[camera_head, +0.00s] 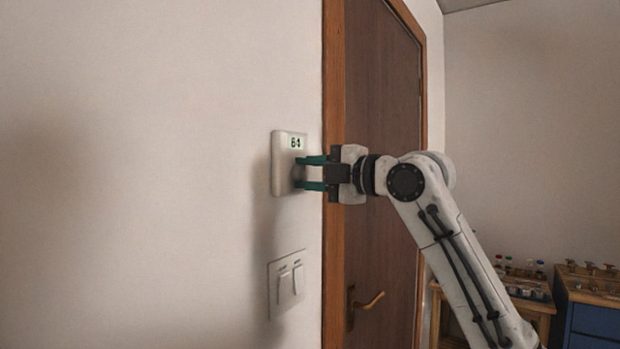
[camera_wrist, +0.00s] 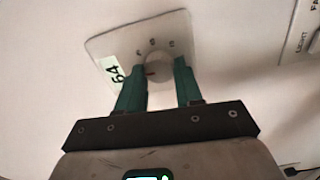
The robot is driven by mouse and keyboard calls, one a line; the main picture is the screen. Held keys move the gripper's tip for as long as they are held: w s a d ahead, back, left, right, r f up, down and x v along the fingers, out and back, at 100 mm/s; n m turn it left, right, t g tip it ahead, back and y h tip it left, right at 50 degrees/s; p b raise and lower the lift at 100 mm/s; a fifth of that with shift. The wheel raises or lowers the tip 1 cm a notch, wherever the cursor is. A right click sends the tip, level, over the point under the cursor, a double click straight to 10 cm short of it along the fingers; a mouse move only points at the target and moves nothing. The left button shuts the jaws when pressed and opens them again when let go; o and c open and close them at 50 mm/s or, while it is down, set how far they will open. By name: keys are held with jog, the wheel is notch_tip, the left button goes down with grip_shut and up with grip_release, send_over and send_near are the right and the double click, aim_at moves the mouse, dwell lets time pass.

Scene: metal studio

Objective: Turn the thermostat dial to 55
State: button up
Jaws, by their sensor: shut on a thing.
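The white thermostat (camera_head: 283,150) is fixed to the wall left of the door frame. Its display reads 64 in the wrist view (camera_wrist: 111,69); the digits are small in the head view. The round pale dial (camera_wrist: 158,66) has a small red mark on its left part and printed marks around it. In the head view the dial (camera_head: 298,174) is partly hidden by the fingers. My gripper (camera_head: 304,173) has its two green fingers on either side of the dial, shut on it. In the wrist view my gripper (camera_wrist: 160,72) frames the dial between its fingertips.
A double light switch (camera_head: 287,283) is on the wall below the thermostat. A brown door (camera_head: 382,100) with a brass handle (camera_head: 368,300) is behind my arm. A wooden table (camera_head: 530,306) with small bottles and a blue cabinet (camera_head: 595,320) stand at right.

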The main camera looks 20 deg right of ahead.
jog(key=shift+f+n, duration=0.1)
jog(key=shift+n, duration=0.3)
jog(key=o, duration=1)
jog(key=b+v, duration=0.2)
jog(key=v, duration=0.8)
jog(key=shift+s+d, duration=0.2)
jog(key=shift+s, duration=0.15)
